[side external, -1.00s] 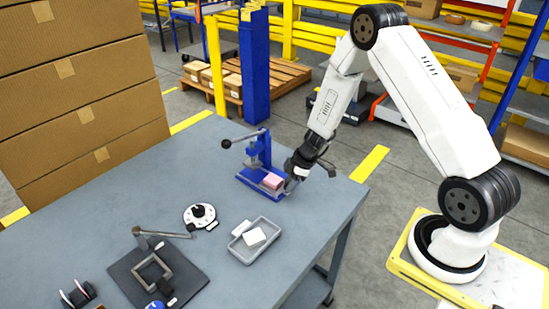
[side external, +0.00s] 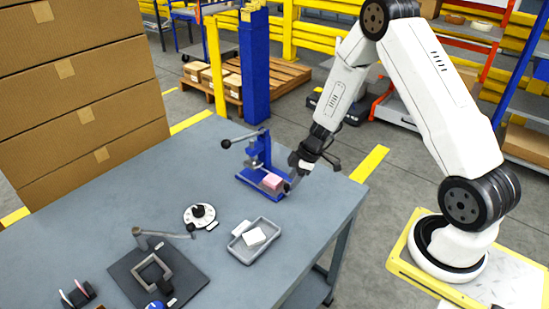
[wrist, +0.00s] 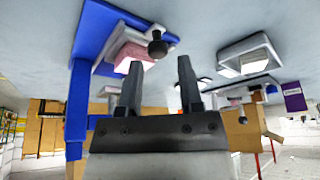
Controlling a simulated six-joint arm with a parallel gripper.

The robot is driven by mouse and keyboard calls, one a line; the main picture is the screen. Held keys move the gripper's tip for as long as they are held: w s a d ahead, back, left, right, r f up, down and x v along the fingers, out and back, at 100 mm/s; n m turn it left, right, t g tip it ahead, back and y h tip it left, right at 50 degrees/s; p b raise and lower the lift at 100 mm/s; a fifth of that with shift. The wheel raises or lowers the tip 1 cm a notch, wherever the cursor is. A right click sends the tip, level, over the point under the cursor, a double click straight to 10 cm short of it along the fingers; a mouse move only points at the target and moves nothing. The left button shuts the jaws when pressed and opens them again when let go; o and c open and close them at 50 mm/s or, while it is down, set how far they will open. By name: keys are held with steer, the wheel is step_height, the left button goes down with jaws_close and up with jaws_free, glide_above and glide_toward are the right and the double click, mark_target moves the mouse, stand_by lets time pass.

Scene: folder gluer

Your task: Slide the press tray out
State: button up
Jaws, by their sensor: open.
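The blue press (side external: 262,160) stands at the far right part of the table, its lever with a black ball out to the left. A pink block (side external: 272,182) sits on the press's low front part; it also shows in the wrist view (wrist: 134,55). The press tray (wrist: 110,48) shows there as a pale plate under the block, with a dark round knob (wrist: 157,44) at its end. My gripper (wrist: 159,62) is open and empty, and the knob appears just beyond the gap between its fingertips. In the side view my gripper (side external: 291,185) is close beside the press's right side.
A grey bin (side external: 254,241) with white blocks stands in front of the press. A white dial (side external: 200,216) and a dark mat (side external: 157,276) with a lever-arm frame lie to the left. The table's right edge runs close behind my gripper.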

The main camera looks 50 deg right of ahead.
steer(key=shift+v, duration=2.65)
steer(key=shift+s+a, duration=0.1)
steer(key=s+a+r+m+h, duration=0.3)
steer(key=s+a+r+m, duration=0.6)
steer(key=s+a+r, duration=0.1)
steer(key=shift+s+a+r+g, duration=0.2)
steer(key=shift+s+a+g, duration=0.1)
steer(key=shift+s+a, duration=0.75)
steer(key=shift+w+a, duration=0.15)
steer(key=shift+w, duration=0.1)
